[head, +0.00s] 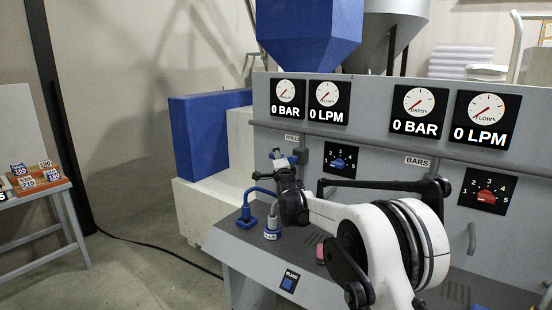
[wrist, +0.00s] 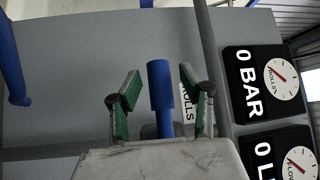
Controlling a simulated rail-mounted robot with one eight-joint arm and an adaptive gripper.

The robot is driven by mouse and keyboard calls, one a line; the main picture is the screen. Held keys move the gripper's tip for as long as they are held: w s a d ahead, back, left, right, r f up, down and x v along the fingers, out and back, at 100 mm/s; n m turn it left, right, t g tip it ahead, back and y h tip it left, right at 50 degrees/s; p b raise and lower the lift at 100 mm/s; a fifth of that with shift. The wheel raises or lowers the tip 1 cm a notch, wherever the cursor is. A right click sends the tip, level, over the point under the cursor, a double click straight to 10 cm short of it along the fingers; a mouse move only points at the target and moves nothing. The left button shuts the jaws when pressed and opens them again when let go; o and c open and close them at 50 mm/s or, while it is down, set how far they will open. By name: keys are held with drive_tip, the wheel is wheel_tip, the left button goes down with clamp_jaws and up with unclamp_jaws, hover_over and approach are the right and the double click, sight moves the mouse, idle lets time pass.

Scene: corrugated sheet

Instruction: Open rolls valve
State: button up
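The rolls valve shows as a blue cylindrical handle (wrist: 161,84) on the grey panel, beside a ROLLS label (wrist: 188,103) in the wrist view. My gripper (wrist: 159,88) has its green-padded fingers spread, one on each side of the handle. Gaps show between the handle and both pads. In the head view my gripper (head: 283,162) is at the panel just below the ROLLS label (head: 292,138), and it mostly hides the valve. The rolls gauges (head: 288,98) read 0 BAR and 0 LPM (head: 327,101).
A BARS label (head: 417,161) and two selector dials, one blue (head: 340,161) and one red (head: 485,194), are to the right. Blue fittings with a hose (head: 247,218) stand on the ledge below. A horizontal pipe (head: 380,148) crosses the panel.

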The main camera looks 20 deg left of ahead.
clamp_jaws()
